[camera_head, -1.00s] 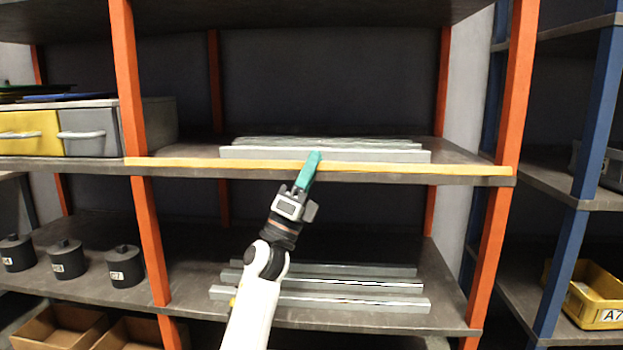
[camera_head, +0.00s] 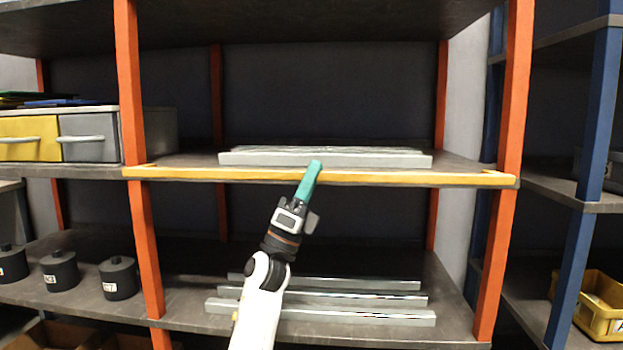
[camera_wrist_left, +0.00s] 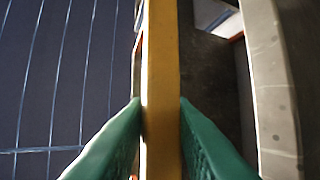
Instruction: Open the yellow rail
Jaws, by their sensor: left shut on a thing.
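The yellow rail (camera_head: 420,178) runs across the front of the middle shelf, between the two orange front posts. Its ends show short pieces going back toward the shelf, and it stands slightly forward of the shelf edge. My left gripper (camera_head: 314,167), with teal fingers, is shut on the rail near its middle. In the left wrist view the rail (camera_wrist_left: 161,60) passes between the two green fingers, one on each side. My right gripper is not in view.
Galvanized brackets (camera_head: 325,159) lie on the shelf behind the rail. More brackets (camera_head: 350,314) lie on the shelf below. Grey and yellow drawers (camera_head: 88,135) stand at left, above black pots (camera_head: 118,278). A yellow bin (camera_head: 600,318) sits on the blue rack at right.

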